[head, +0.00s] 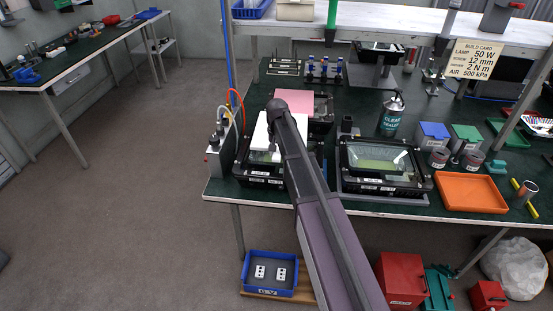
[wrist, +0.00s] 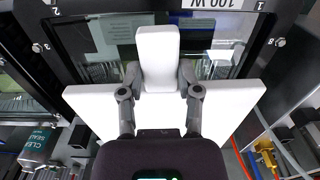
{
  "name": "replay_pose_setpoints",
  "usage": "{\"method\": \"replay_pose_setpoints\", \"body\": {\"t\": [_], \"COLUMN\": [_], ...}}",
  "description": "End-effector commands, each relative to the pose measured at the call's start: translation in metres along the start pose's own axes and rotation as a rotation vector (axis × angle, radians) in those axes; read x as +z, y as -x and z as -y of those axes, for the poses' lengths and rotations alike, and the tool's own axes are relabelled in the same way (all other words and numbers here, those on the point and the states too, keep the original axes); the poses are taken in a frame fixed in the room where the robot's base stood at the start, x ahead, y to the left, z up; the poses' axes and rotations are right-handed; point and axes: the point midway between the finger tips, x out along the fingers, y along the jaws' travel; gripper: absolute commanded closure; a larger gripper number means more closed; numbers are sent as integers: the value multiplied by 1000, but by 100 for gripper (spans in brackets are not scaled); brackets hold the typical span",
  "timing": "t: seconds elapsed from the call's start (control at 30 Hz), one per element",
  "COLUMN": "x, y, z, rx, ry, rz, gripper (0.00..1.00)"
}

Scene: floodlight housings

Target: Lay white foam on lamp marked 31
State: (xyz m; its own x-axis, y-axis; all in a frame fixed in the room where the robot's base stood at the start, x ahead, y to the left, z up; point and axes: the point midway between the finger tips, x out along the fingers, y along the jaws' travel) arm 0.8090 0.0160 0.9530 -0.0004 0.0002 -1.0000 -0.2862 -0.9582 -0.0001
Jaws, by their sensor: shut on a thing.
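My gripper (wrist: 160,78) is shut on the white foam (wrist: 225,112), with a finger on each side of its narrow raised block. In the head view the white foam (head: 260,134) is over the left black lamp housing (head: 262,180), partly hidden behind my arm. I cannot tell whether it touches the housing. The wrist view shows a black frame (wrist: 80,13) with corner numbers, a "100 W" label and a glass pane beyond the foam. Another lamp housing (head: 385,186) with a glass front stands to the right. The housing labels are too small to read in the head view.
A pink sheet (head: 293,104) lies on a housing behind. A grey device with hoses (head: 214,158) stands close left. A cleaner can (head: 392,113), small jars and an orange tray (head: 470,193) are to the right. A blue bin (head: 269,288) is below the bench.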

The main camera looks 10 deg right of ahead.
Motion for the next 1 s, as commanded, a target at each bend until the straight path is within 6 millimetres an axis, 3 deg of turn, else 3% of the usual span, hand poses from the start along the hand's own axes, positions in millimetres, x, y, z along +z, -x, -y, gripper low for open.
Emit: {"method": "replay_pose_setpoints", "body": {"t": [0.37, 1.0], "x": [2, 52], "y": [1, 6], "z": [-8, -4], "rx": [2, 21], "ry": [-12, -41], "rz": [1, 10], "gripper": [96, 96]}}
